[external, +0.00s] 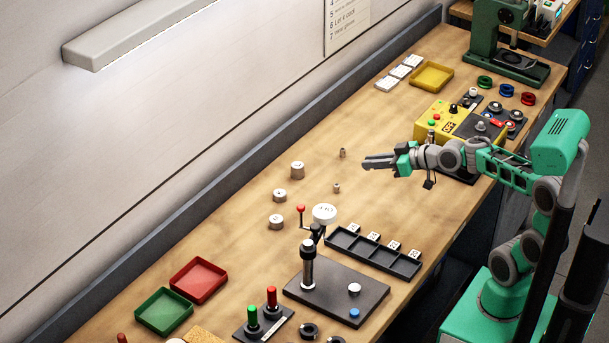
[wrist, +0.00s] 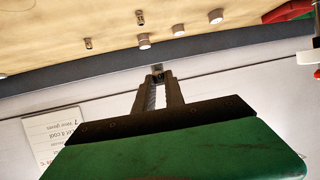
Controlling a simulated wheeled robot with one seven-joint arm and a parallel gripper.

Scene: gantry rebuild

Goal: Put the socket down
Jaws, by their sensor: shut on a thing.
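My gripper (external: 372,163) is held out level above the bench, its fingers pointing left toward the wall. In the wrist view its fingertips (wrist: 158,77) are close together, shut on a small dark brownish thing (wrist: 157,69), which I take to be the socket. It is too small to make out well and does not show clearly in the external view. Two small narrow metal sockets stand on the bench, one farther back (external: 342,152) and one nearer (external: 337,188). Three wider sockets (external: 297,169), (external: 279,195), (external: 276,221) stand to their left.
The bench (external: 235,236) is clear around the sockets. A black compartment tray (external: 345,243) with labels and a dark fixture plate (external: 330,285) lie nearer the front. A yellow control box (external: 432,112) stands behind my gripper. Red (external: 199,281) and green trays (external: 164,311) lie left.

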